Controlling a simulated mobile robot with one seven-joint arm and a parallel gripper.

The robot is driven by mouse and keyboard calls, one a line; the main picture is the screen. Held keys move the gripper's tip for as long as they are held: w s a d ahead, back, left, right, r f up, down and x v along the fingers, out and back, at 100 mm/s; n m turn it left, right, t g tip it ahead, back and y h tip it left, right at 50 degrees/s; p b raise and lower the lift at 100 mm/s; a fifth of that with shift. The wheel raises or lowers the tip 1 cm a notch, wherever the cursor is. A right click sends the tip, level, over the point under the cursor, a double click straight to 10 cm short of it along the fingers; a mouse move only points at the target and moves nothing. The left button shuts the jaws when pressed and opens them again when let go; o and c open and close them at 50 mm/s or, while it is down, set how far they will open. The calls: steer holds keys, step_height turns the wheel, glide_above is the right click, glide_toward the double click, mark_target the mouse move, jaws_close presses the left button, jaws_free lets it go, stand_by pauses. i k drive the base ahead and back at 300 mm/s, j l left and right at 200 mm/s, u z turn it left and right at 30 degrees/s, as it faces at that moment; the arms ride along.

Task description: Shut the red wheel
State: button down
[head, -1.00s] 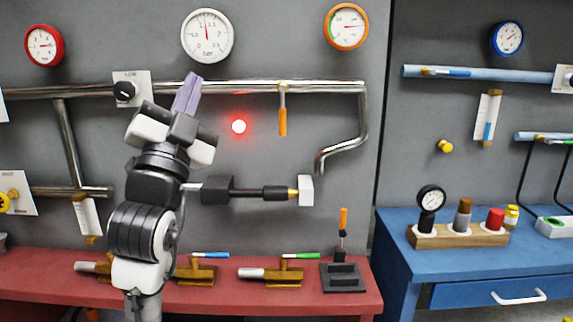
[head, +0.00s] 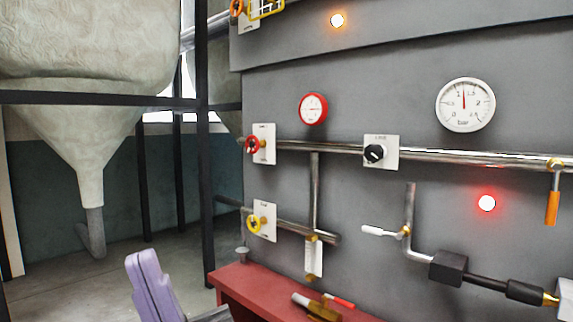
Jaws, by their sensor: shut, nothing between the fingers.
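The red wheel (head: 252,146) is a small handwheel on a white plate (head: 264,135), at the left end of the upper steel pipe on the grey panel. My gripper (head: 138,262) shows as two pale purple fingers at the lower left of the head view. The fingers are shut together and empty. They point up, below and to the left of the red wheel in the picture, apart from it. The rest of my arm is mostly out of view.
A yellow wheel (head: 254,223) sits on a plate below the red one. A black knob (head: 374,153) is further right on the upper pipe. A red bench (head: 240,283) juts out below. A dark post (head: 205,200) and a large hopper (head: 80,130) stand at the left.

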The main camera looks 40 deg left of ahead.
mark_target(255, 145)
steer(key=u, duration=1.3)
steer(key=i+j+u, duration=0.15)
steer(key=i, duration=0.4)
steer(key=i+j+u, duration=0.15)
steer(key=i, duration=0.4)
